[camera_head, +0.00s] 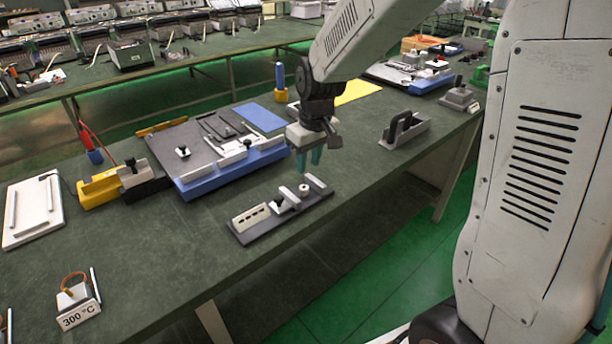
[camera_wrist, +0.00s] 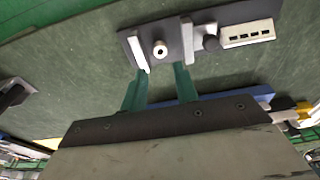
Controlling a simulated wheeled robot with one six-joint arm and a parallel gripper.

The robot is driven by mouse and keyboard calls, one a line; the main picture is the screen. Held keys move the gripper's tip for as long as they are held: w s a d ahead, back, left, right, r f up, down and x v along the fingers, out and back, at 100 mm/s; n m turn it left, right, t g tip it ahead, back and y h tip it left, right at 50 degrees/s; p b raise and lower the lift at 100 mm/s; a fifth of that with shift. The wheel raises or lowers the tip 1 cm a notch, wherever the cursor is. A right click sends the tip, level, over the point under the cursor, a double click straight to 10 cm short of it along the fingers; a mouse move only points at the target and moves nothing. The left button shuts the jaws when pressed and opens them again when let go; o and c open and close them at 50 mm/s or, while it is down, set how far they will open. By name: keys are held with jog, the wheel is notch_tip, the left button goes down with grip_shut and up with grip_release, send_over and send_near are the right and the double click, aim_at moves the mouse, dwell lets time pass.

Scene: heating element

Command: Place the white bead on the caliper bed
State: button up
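The caliper bed (camera_head: 316,205) is a dark grey plate on the green bench; it also shows at the top of the wrist view (camera_wrist: 174,36). The white bead (camera_wrist: 160,49), small and round with a dark hole, sits on the bed between two light jaws; it also shows in the head view (camera_head: 304,188). My gripper (camera_head: 309,163) is above and behind the bed. In the wrist view my gripper (camera_wrist: 160,68) has its two green fingers apart with nothing between them, short of the bead in the picture.
A white block with dark slots (camera_head: 251,215) and a dark knob sit at the bed's left end. A blue-edged tray (camera_head: 225,175) stands behind left. A grey holder (camera_head: 405,130) stands to the right, and a "300 °C" block (camera_head: 78,300) front left. Bench in front is bare.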

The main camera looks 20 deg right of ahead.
jog(key=s+d+r+m, duration=0.2)
jog(key=s+r, duration=0.9)
jog(key=s, duration=0.4)
jog(key=s+m, duration=0.1)
jog(key=s, duration=1.2)
jog(key=shift+s+d+r+m+g+h, duration=0.25)
jog(key=shift+s+r+m+g+h, duration=0.05)
jog(key=shift+s, duration=0.1)
